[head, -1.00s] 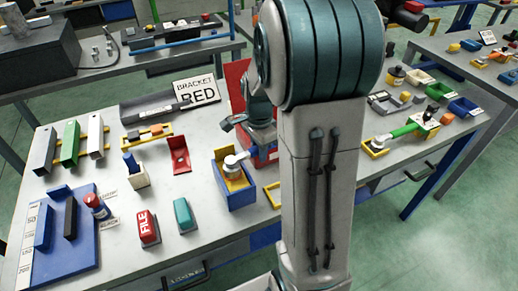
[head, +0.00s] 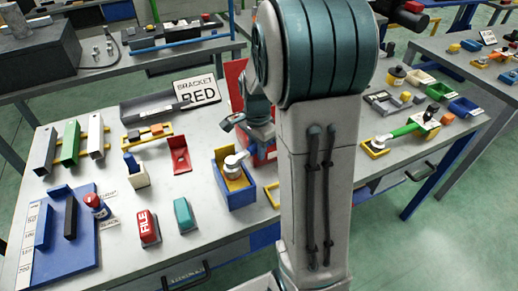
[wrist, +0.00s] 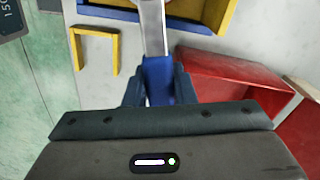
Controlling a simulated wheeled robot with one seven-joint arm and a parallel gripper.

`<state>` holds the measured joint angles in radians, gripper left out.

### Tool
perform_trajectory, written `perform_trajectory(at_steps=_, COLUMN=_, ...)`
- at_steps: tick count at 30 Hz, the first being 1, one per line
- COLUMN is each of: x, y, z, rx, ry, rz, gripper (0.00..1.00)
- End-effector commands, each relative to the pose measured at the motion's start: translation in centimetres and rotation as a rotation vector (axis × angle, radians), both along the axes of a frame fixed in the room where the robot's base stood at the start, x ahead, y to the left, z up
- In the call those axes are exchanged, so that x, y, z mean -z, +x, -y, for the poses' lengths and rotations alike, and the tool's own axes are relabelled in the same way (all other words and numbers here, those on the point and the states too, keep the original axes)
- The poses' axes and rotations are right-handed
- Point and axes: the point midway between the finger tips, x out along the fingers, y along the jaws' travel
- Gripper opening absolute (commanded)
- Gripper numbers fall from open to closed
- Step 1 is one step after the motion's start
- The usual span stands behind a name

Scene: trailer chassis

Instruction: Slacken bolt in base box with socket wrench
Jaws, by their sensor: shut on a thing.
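My gripper (wrist: 157,90) is shut on the blue handle of the socket wrench (wrist: 159,76) in the wrist view. The wrench's grey metal shaft runs from the handle towards the base box (wrist: 226,14), a blue box with a yellow inside. In the head view the base box (head: 238,199) stands on the near bench, left of my arm. A silver round head (head: 233,161), seemingly the wrench's, sits over its yellow inside. The bolt is hidden from both views.
A red tray (wrist: 225,80) lies close to the right of my gripper in the wrist view, a yellow bracket (wrist: 94,38) to the left.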

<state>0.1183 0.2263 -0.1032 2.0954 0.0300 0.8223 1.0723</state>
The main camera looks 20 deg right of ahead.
Motion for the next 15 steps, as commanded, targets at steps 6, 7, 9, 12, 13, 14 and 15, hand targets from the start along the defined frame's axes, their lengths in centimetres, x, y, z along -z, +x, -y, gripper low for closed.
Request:
perform_trajectory(at_steps=6, x=-0.1, y=0.53, z=-0.11, rx=-0.05, ry=-0.001, rz=0.004, gripper=0.0)
perform_trajectory(at_steps=7, x=-0.1, y=0.53, z=-0.1, rx=-0.051, ry=-0.001, rz=0.004, gripper=0.0)
perform_trajectory(at_steps=9, x=-0.1, y=0.53, z=-0.1, rx=-0.051, ry=-0.001, rz=0.004, gripper=0.0)
perform_trajectory(at_steps=12, x=-0.1, y=0.53, z=-0.1, rx=-0.05, ry=-0.001, rz=0.004, gripper=0.0)
perform_trajectory(at_steps=13, x=-0.09, y=0.53, z=-0.1, rx=-0.05, ry=-0.001, rz=0.004, gripper=0.0)
perform_trajectory(at_steps=14, x=-0.09, y=0.54, z=-0.1, rx=-0.051, ry=-0.001, rz=0.004, gripper=0.0)
perform_trajectory(at_steps=15, x=-0.09, y=0.58, z=-0.11, rx=-0.054, ry=-0.002, rz=0.005, gripper=0.0)
